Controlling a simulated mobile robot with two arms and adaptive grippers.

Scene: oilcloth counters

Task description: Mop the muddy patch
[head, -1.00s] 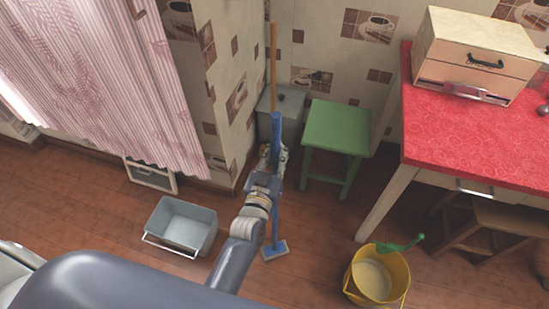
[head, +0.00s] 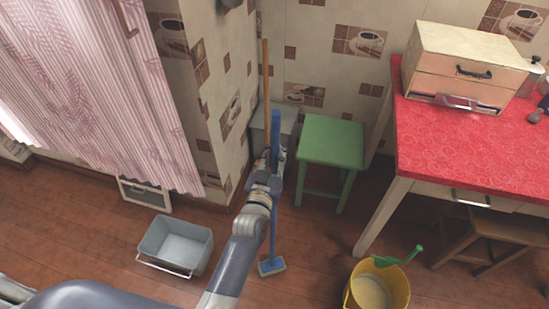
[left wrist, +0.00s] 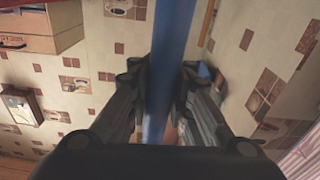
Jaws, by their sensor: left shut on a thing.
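A mop with a blue handle (head: 274,228) and a small flat blue and grey head (head: 271,267) stands nearly upright over the wooden floor. My left gripper (head: 270,166) is shut around the upper part of the handle. In the left wrist view the blue handle (left wrist: 172,35) runs between the fingers of the left gripper (left wrist: 164,75). The mop head is at or near the floor; I cannot tell if it touches. No muddy patch can be made out clearly. My right gripper is out of view.
A grey basin (head: 175,246) is left of the mop, a yellow bucket (head: 378,291) with a green scoop right of it. A green stool (head: 333,140), grey box (head: 287,118) and thin wooden pole (head: 265,75) stand behind. A red-topped counter (head: 450,145) is at right.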

